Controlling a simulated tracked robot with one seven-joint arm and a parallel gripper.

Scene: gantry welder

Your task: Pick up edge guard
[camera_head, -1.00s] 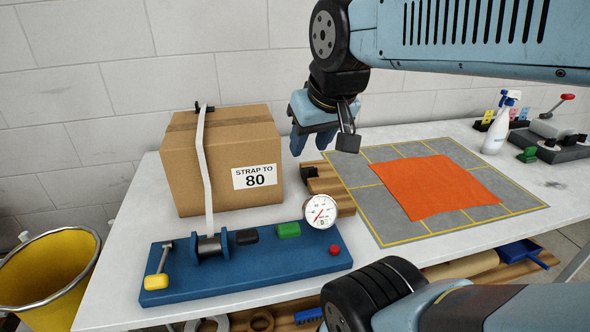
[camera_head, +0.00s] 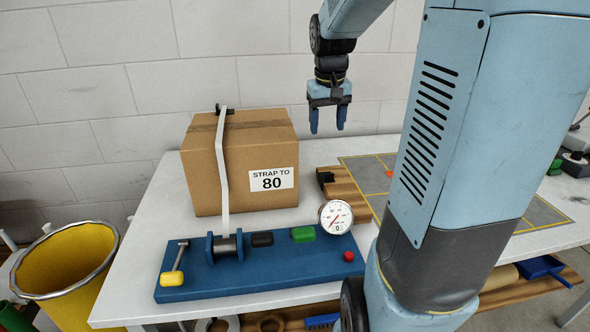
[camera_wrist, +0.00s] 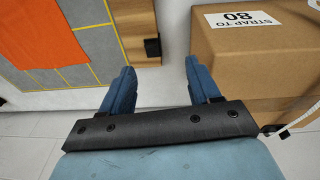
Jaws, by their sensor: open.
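A small black edge guard (camera_head: 325,178) sits on the left end of a wooden board (camera_head: 349,190), just right of the cardboard box. In the wrist view the edge guard (camera_wrist: 152,47) shows ahead of my fingers, at the board's edge. Another black piece (camera_head: 222,110) is on the box's top edge, at the white strap. My gripper (camera_head: 327,122) is open and empty, fingers pointing down, above and apart from the edge guard on the board. Both blue fingers show in the wrist view (camera_wrist: 160,72), with a clear gap between them.
The cardboard box (camera_head: 210,165), marked "STRAP TO 80", stands left of the board. A blue strapping base with a gauge (camera_head: 336,217) lies in front. My arm hides much of the grey mat (camera_head: 535,211) at right. A yellow bin (camera_head: 70,270) stands at left.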

